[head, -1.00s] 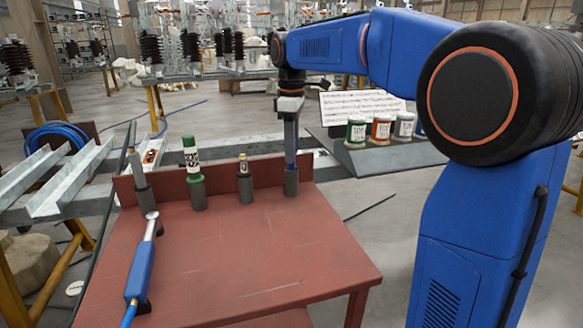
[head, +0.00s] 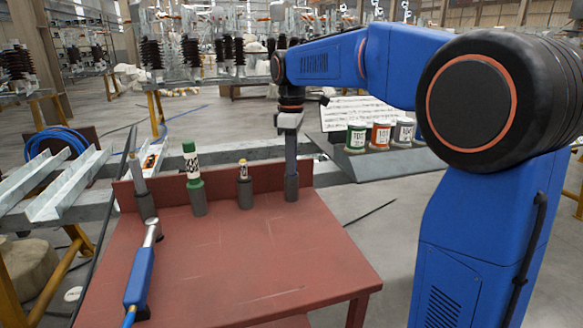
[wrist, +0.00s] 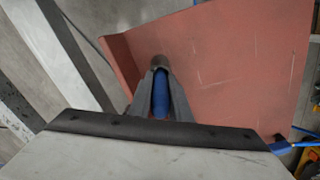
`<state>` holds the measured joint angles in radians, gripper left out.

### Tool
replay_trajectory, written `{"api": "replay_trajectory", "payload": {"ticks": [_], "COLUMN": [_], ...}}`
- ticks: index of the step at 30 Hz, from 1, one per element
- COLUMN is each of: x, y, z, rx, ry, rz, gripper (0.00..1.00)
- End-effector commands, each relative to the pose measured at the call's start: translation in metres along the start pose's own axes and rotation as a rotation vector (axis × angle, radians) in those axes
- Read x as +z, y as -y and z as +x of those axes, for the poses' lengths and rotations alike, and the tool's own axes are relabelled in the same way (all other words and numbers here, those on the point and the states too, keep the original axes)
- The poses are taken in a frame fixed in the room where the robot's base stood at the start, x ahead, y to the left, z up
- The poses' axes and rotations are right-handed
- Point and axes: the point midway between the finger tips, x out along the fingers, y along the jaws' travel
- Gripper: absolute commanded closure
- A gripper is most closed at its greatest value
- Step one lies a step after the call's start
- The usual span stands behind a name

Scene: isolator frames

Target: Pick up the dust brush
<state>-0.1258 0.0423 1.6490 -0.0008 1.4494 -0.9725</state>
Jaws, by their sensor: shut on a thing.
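My gripper (head: 291,170) points straight down at the rightmost dark holder (head: 291,188) along the back of the red table. In the wrist view its grey fingers close on both sides of a blue handle (wrist: 160,97), which I take to be the dust brush. The handle's far end is at the mouth of the round holder (wrist: 159,63), so it looks still seated there. Any bristles are hidden. In the head view the fingers hide the handle.
The red table (head: 235,270) has a raised back edge. Other holders carry a green-capped tube (head: 191,160), a small yellow-topped item (head: 243,170) and a grey tool (head: 137,170). A blue-handled tool (head: 139,278) lies at the left. The table's middle is clear.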

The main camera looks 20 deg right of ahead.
Motion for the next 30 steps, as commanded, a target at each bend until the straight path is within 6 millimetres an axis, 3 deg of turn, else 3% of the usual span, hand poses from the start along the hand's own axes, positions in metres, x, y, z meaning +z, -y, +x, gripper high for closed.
{"api": "replay_trajectory", "payload": {"ticks": [8,21,30], "x": [-0.001,-0.001,0.0], "y": [-0.001,-0.001,-0.001], "z": [-0.035,-0.138,-0.174], "rx": [0.003,0.002,0.001], "ry": [-0.002,-0.002,-0.001], "rz": [0.0,0.0,0.0], "gripper": [1.0,1.0,1.0]}}
